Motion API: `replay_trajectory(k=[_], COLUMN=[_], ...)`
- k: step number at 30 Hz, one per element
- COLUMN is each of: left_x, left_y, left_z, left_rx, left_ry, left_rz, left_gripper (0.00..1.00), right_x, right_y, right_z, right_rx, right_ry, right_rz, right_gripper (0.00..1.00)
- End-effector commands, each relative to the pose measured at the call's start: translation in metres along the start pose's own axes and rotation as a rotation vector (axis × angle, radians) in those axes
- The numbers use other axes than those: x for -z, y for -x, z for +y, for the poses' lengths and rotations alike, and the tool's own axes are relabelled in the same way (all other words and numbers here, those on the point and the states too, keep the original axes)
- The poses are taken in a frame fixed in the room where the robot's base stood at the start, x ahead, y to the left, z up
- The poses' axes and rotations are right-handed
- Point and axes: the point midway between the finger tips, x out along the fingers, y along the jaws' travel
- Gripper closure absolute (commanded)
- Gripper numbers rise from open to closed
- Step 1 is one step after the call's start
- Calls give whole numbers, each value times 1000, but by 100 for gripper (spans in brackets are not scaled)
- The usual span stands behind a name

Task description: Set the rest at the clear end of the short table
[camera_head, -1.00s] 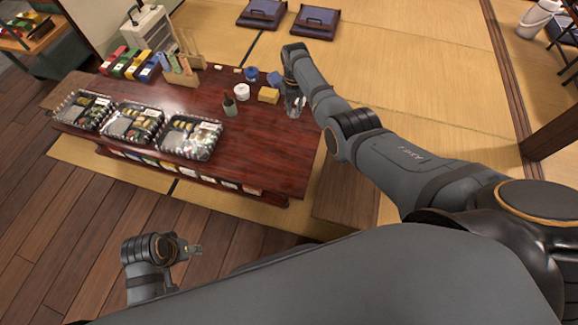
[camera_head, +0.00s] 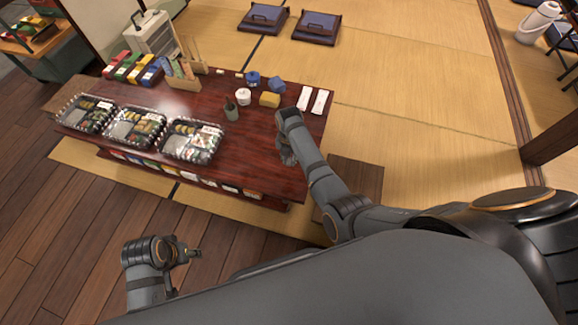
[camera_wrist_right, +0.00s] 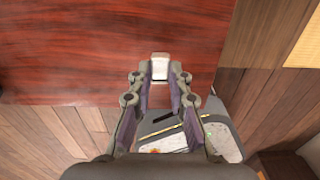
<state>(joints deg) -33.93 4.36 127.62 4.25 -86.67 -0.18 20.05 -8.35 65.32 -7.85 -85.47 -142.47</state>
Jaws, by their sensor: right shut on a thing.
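My right gripper (camera_head: 287,157) is over the right end of the dark red short table (camera_head: 250,155). In the right wrist view, its fingers (camera_wrist_right: 160,92) are shut on a small pale block, the rest (camera_wrist_right: 159,67), at their tips. The red tabletop (camera_wrist_right: 80,55) lies below it, and the table edge is close by. I cannot tell whether the rest touches the table. In the head view the gripper hides the rest. My left gripper (camera_head: 192,254) is low at the left, over the wooden floor and away from the table; its finger opening is unclear.
Clear-lidded lunch boxes (camera_head: 192,139) line the table's front left. A green cup (camera_head: 230,106), white jar (camera_head: 243,96), yellow block (camera_head: 269,100) and two white packets (camera_head: 312,100) stand towards the back right. The tabletop around my right gripper is bare.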

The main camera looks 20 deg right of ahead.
Motion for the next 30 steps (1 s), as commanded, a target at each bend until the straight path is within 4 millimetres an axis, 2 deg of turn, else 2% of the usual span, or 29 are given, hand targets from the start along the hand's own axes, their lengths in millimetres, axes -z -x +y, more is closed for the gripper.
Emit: replay_trajectory(k=[2,6,18,19,24,30], left_x=[-1,0,3,3,3,3], left_y=[0,-17,-18,-18,-18,-18], left_z=[1,7,8,8,8,8], left_rx=[-4,-25,-31,-32,-32,-31], left_ry=[-1,-2,-3,-3,-3,-3], left_rz=[5,63,87,88,87,87], left_gripper=[60,60,60,60,60,60], right_x=[9,8,8,8,8,8], right_y=[-12,-37,-41,-42,-41,-41], right_z=[-2,-2,-2,-2,-2,-2], right_rx=[2,2,1,2,1,1], right_ry=[0,-1,-1,-1,0,0], right_rz=[5,3,2,2,2,2], right_gripper=[100,100,100,81,59,59])
